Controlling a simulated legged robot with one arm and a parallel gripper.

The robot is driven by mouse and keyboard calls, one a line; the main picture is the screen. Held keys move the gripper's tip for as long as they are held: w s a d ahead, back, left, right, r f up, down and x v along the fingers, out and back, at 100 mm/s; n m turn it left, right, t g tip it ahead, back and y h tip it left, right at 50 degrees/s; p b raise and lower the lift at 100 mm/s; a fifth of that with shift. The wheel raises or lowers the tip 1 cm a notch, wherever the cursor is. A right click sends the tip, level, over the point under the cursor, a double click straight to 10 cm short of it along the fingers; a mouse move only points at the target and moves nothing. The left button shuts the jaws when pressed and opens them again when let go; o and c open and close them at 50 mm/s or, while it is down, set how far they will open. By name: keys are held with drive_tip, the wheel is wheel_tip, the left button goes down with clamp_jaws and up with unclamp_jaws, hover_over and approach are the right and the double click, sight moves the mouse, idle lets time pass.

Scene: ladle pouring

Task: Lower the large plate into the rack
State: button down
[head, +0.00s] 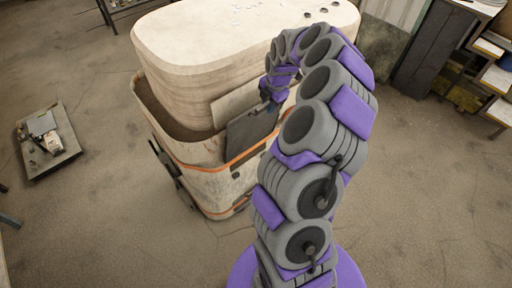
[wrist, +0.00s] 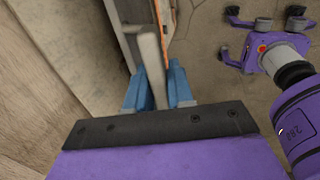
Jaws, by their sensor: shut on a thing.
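A dark grey square plate (head: 250,132) stands nearly upright at the near right side of a worn, orange-trimmed bin (head: 190,150). My gripper (head: 269,97) is at the plate's upper right corner. A beige panel (head: 228,104) stands just behind the dark plate, against a large pale block. No separate rack shows clearly; I cannot tell whether the plate's lower edge is inside the bin or in front of its wall.
The large pale rounded block (head: 230,40) fills most of the bin's top. A low tray with small items (head: 47,145) lies on the floor at left. Shelving (head: 495,80) stands at the far right. The floor around the bin is mostly clear.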

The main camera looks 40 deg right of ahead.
drive_tip(key=shift+w+r+p+v, duration=0.1)
drive_tip(key=shift+w+p+v, duration=0.45)
drive_tip(key=shift+v, duration=1.1)
drive_tip(key=shift+w+r+p+v, duration=0.15)
drive_tip(key=shift+p+v, duration=0.65)
drive_tip(key=shift+v, duration=0.85)
drive_tip(key=shift+w+p+v, duration=0.45)
drive_tip(key=shift+p+v, duration=0.2)
drive_tip(key=shift+v, duration=1)
